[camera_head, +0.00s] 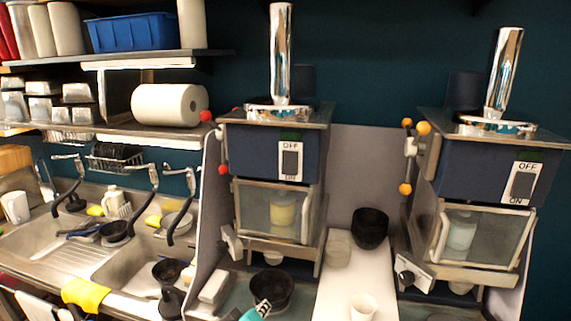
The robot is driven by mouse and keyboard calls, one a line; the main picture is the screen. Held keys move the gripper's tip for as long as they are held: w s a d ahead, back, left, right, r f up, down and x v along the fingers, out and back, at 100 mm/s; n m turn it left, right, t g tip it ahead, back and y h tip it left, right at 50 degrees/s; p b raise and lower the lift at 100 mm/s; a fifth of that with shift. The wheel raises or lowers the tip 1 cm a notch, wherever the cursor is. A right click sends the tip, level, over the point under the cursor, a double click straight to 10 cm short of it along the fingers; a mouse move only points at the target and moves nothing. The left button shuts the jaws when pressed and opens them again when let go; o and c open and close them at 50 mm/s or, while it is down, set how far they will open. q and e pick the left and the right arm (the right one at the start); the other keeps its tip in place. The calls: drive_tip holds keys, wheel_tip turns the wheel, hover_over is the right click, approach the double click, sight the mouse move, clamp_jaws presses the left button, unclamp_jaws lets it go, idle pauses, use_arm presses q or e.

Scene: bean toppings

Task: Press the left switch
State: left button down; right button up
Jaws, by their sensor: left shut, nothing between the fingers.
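The left switch (290,160) is a dark rocker in a white plate marked OFF above and ON below. It sits on the front of the left blue machine (250,150). My left gripper (259,309) shows only in part at the bottom edge, as a small ribbed tip with teal beside it. It is shut and empty, well below the switch and apart from it, in front of a black bowl (271,288). My right gripper is not in view.
A similar machine with its own switch (521,183) stands at the right. A white board (355,275) with a black bowl (370,228) and a white cup (363,307) lies between them. A sink (125,270) is at the left. The space before the left switch is clear.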

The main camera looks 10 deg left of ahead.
use_arm(q)
drive_tip(key=w+r+n+t+p, duration=0.2)
drive_tip(key=r+p, duration=0.5)
drive_tip(key=r, duration=0.6)
drive_tip(key=w+r+n+t+p, duration=0.2)
drive_tip(key=w+r+n+p, duration=0.2)
drive_tip(key=r, duration=0.9)
drive_tip(key=n+p, duration=0.2)
drive_tip(key=p, duration=0.2)
drive_tip(key=shift+d+r, duration=0.2)
drive_tip(key=shift+r, duration=0.05)
drive_tip(key=shift+w, duration=0.1)
approach(288, 172)
drive_tip(key=w, duration=0.4)
drive_tip(key=w+f, duration=0.1)
drive_tip(key=w, duration=0.1)
drive_tip(key=shift+w+p, duration=0.35)
drive_tip(key=shift+w, duration=0.05)
drive_tip(key=shift+f, duration=0.1)
